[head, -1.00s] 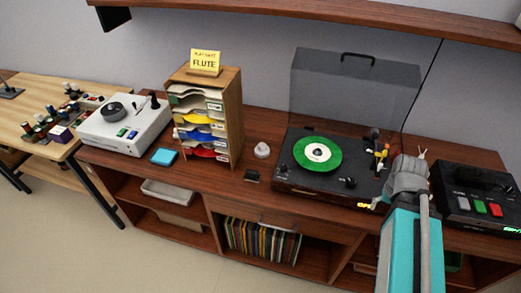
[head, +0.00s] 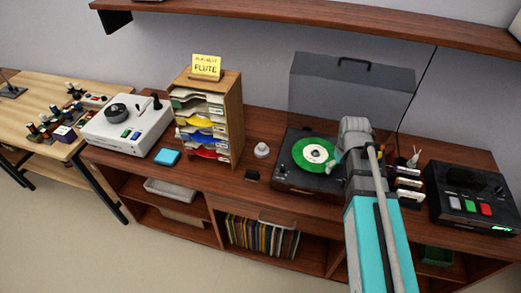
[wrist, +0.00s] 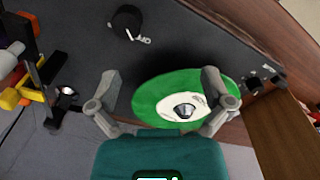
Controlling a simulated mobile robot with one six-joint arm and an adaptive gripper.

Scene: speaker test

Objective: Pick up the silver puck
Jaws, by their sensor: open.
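The record lies on the black turntable (head: 296,178).
The raised clear lid (head: 345,95) stands behind the turntable. Yellow and red parts (wrist: 12,92) lie at the left of the wrist view. A light grey knobbed piece (head: 262,150) stands left of the turntable. A black button box (head: 472,195) is at right; a shelf (head: 300,22) runs above.

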